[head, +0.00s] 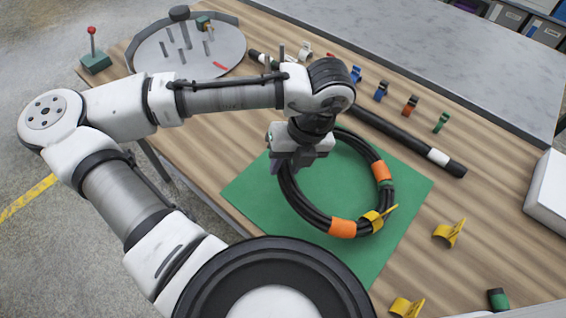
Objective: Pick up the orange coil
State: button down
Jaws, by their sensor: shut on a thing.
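The orange coil (342,229) is a ring of black hose with orange bands, one at the front and one at the right. A yellow clip (377,219) sits on its front right part, and a green band shows beside the right orange band. The coil is over the green mat (255,187); I cannot tell if it touches the mat all round. My gripper (292,164) points down at the coil's left rear part and is shut on the hose there. The fingers and wrist hide that part of the coil.
A black rod (400,134) with white bands lies behind the coil. Small coloured clips (410,105) stand behind it. Yellow clips (449,233) lie at the right. A round grey plate with pegs (150,52) is at the back left. A white box (548,190) is at the right edge.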

jog(key=d+r+y+p, duration=0.2)
jog(key=d+r+p, duration=0.1)
jog(key=r, duration=0.5)
jog(key=d+r+y+p, duration=0.3)
jog(key=r+p, duration=0.1)
jog(key=r, duration=0.4)
jog(key=shift+d+p, duration=0.25)
jog(key=shift+p, duration=0.15)
